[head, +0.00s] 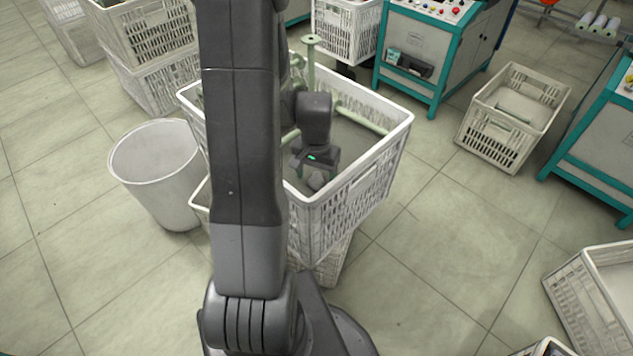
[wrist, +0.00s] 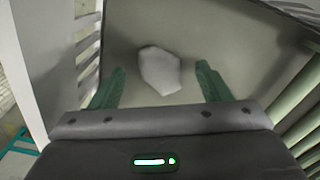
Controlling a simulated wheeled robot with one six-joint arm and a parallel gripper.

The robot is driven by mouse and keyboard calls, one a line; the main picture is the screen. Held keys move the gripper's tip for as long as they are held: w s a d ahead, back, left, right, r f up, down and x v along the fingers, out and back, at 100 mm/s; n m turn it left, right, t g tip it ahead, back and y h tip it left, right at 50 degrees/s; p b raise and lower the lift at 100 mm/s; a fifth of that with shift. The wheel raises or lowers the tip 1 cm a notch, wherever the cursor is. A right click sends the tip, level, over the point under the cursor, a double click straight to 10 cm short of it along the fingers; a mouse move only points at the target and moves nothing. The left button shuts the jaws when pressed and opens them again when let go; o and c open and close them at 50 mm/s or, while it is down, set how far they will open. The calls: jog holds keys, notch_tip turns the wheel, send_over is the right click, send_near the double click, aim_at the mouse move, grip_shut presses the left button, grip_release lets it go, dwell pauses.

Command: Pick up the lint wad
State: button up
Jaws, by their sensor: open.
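The lint wad (wrist: 160,70) is a pale grey-white lump on the grey floor of a white crate, seen in the wrist view between and just beyond my finger tips. In the head view the lint wad (head: 317,181) shows partly below my gripper. My gripper (wrist: 160,84) is open, with one green finger on each side of the wad's line and nothing held. In the head view my gripper (head: 312,172) is down inside the white crate (head: 345,205), near its front wall. My arm hides the crate's left part.
Pale green bobbins (head: 310,62) stand and lie in the crate, also to the right in the wrist view (wrist: 300,95). A white bin (head: 160,165) stands left of the crate. Another crate (head: 492,140) and a teal-framed machine (head: 412,85) stand beyond.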

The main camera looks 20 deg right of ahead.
jog(key=shift+f, duration=0.4)
jog(key=shift+c, duration=0.2)
jog(key=c, duration=1)
jog(key=shift+r, duration=0.1)
